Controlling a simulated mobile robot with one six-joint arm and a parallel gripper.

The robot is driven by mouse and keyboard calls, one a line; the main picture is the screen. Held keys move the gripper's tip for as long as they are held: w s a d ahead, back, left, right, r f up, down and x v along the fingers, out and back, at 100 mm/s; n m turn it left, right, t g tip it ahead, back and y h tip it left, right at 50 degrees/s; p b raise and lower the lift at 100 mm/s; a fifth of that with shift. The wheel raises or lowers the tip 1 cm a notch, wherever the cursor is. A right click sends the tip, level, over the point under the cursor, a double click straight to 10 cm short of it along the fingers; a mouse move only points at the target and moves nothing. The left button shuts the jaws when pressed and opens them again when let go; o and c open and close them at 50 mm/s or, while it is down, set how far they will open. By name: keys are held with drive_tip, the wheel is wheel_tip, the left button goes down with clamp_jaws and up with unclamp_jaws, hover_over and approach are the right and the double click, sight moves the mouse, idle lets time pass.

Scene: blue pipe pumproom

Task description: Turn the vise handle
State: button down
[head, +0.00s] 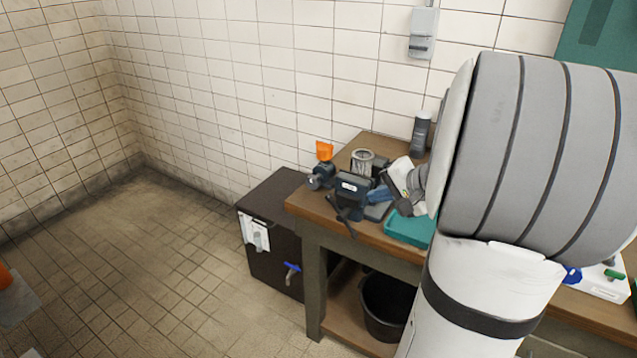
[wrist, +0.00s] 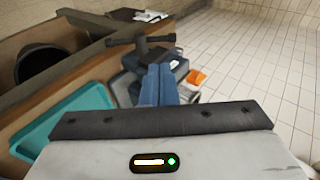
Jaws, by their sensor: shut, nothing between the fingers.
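The dark grey vise (head: 352,190) stands on the wooden bench near its left front corner. Its dark handle bar (head: 341,216) hangs at the front, over the bench edge. In the wrist view the handle (wrist: 140,39) is a crossbar on a short screw, beyond my fingertips. My gripper (head: 372,197) has blue fingers, shut and empty, at the right side of the vise. In the wrist view the gripper (wrist: 159,70) points toward the vise and covers part of its body. I cannot tell whether the fingers touch the vise; they appear apart from the handle.
A teal tray (head: 408,231) lies right of the vise. An orange-topped item (head: 324,151), a metal can (head: 362,154) and a dark grey bottle (head: 420,133) stand behind. A black bucket (head: 385,318) is below the bench; a dark cabinet (head: 272,208) is left.

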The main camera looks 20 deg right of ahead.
sight(341, 215)
drive_tip(key=x, duration=0.4)
drive_tip(key=p+x, duration=0.1)
drive_tip(key=x, duration=0.8)
drive_tip(key=shift+w+d+f+p, duration=0.25)
drive_tip(key=shift+w+p, duration=0.15)
drive_tip(key=shift+w, duration=0.05)
drive_tip(key=shift+a, duration=0.1)
